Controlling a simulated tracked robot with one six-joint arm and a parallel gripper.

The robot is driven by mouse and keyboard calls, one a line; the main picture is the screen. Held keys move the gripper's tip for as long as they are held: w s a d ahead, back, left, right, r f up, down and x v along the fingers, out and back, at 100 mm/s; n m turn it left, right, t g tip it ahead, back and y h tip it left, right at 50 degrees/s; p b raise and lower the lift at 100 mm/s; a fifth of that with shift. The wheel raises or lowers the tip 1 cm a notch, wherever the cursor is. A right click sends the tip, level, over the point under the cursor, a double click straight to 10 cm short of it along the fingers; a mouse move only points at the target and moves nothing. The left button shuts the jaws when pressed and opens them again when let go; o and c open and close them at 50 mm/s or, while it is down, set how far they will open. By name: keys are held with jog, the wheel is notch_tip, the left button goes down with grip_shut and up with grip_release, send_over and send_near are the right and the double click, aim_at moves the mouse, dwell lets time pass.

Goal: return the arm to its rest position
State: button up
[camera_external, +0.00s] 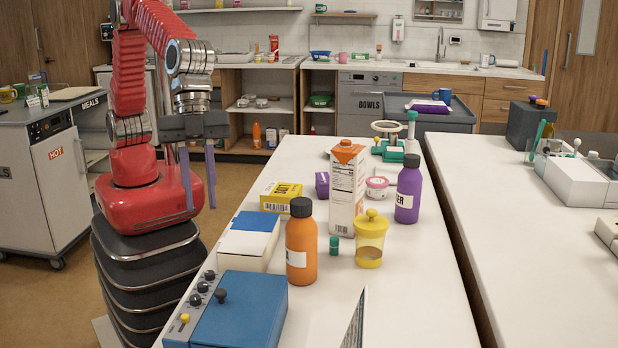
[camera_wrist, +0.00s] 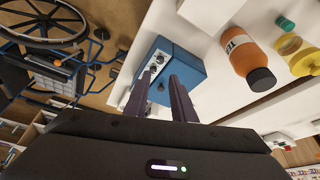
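My red arm (camera_external: 127,75) is raised and bent over at the left of the counter, and its red base (camera_external: 150,200) stands on the dark tracked body. My gripper (camera_external: 201,206) hangs down from the wrist, left of the counter edge. Its two dark fingers are apart with nothing between them. In the wrist view my gripper (camera_wrist: 160,76) also shows its fingers apart and empty, in front of the blue box. Nothing touches the fingers.
The near counter (camera_external: 405,290) holds a blue box with knobs (camera_external: 240,308), an orange bottle (camera_external: 301,245), a carton (camera_external: 346,190), a yellow-lidded jar (camera_external: 370,240) and a purple bottle (camera_external: 408,190). A meal cart (camera_external: 45,190) stands at left. A wheelchair wheel (camera_wrist: 40,22) shows in the wrist view.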

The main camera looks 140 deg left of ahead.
jog(key=shift+s+a+r, duration=0.1)
jog(key=shift+s+r, duration=0.15)
jog(key=shift+r, duration=0.4)
jog(key=s+a+r+n+y, duration=0.1)
jog(key=s+a+n, duration=0.1)
jog(key=s, duration=1.7)
jog(key=s+a+r+n+t, duration=0.1)
jog(key=s+a+r+n, duration=0.1)
jog(key=s, duration=1.7)
jog(key=shift+n+t+y, duration=0.3)
jog(key=shift+y, duration=0.1)
jog(key=shift+w+d, duration=0.1)
dwell(0.9)
